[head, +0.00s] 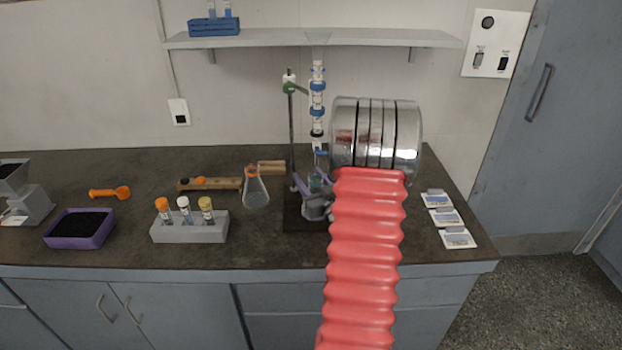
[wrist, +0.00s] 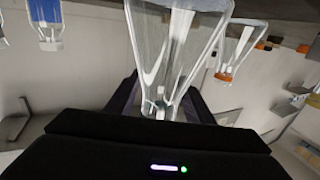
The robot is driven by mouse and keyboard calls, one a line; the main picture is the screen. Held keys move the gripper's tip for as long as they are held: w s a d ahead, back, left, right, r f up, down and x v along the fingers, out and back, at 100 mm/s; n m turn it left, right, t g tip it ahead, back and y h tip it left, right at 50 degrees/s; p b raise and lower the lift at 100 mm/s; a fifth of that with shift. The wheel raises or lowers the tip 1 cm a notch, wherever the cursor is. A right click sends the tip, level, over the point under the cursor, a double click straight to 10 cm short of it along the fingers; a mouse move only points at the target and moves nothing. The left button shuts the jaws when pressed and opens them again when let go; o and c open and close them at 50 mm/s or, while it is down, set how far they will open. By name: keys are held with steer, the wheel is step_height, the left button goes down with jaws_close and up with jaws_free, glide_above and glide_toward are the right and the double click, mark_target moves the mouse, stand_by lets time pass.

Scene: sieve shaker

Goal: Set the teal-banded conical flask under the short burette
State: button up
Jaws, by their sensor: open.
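The teal-banded conical flask (head: 315,183) is at the foot of the burette stand in the head view, partly hidden by my gripper (head: 314,190). In the wrist view the clear flask (wrist: 175,45) is large and appears inverted, with a teal band at its neck. My gripper is open, with its dark fingers (wrist: 162,88) on either side of the neck. A burette (head: 317,100) with blue bands hangs on the stand, its lower end just above the flask. I cannot tell whether the flask is exactly beneath the tip or whether the fingers touch it.
An orange-banded flask (head: 256,192) stands left of the stand; it also shows in the wrist view (wrist: 232,58). A grey tube rack (head: 190,232) and a purple tray (head: 80,230) are farther left. Several cards (head: 447,217) lie at right. A shelf (head: 270,41) runs above.

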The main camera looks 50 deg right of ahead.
steer(key=v, duration=1.2)
steer(key=shift+r, duration=0.1)
stand_by(0.8)
